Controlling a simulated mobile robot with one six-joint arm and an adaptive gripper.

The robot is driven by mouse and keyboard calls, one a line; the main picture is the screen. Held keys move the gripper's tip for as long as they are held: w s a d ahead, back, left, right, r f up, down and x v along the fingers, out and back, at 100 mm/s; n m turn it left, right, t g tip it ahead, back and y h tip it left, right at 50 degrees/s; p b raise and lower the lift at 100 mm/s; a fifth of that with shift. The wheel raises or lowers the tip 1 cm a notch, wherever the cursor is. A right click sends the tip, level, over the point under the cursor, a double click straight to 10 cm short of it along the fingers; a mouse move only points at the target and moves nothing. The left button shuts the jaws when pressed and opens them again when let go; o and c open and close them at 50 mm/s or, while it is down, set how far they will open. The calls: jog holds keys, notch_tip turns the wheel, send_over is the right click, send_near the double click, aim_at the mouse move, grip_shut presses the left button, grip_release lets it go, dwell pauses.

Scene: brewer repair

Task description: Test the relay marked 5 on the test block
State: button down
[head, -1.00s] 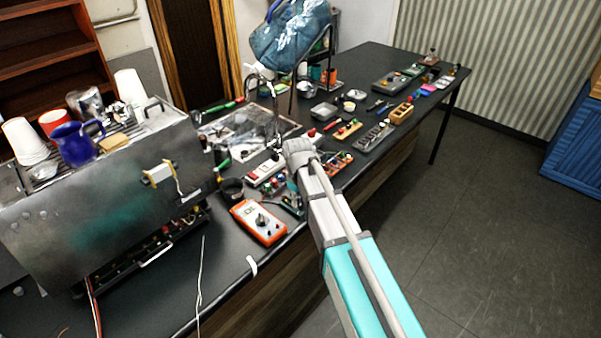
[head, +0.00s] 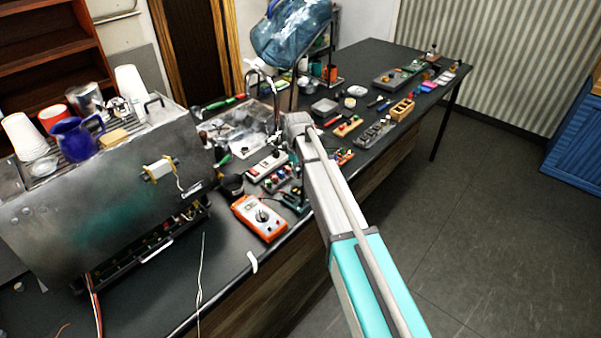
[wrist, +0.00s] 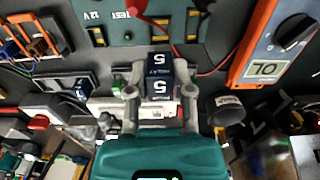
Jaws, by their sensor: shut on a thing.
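My gripper (wrist: 160,88) is shut on a dark blue relay with white 5s on it, the relay marked 5 (wrist: 159,62), held between the two grey fingers. In the wrist view the green test block (wrist: 118,27), lettered 12 V and TEST, lies beyond the relay at the top. The relay appears apart from the block, though the height between them is hard to judge. A red knob or plug (wrist: 137,6) and a red lead are at the block. In the head view the test block (head: 294,199) shows partly beside my arm, which hides the gripper's fingers.
The orange multimeter (head: 260,217) lies near the table's front edge; it also shows in the wrist view (wrist: 282,45). A dark cup (head: 232,185) stands beside it. The metal brewer (head: 95,215) fills the left. Several small parts and trays crowd the table's far end.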

aim_at(298, 192)
jog(key=shift+f, duration=0.1)
dwell(0.3)
notch_tip(298, 192, down, 6)
jog(key=b, duration=0.6)
jog(key=shift+r, duration=0.25)
jog(key=shift+f+b, duration=0.65)
jog(key=shift+f, duration=0.15)
dwell(2.7)
jog(key=shift+r, duration=0.15)
dwell(2.1)
jog(key=shift+r+p, duration=2.4)
jog(key=shift+p, duration=0.1)
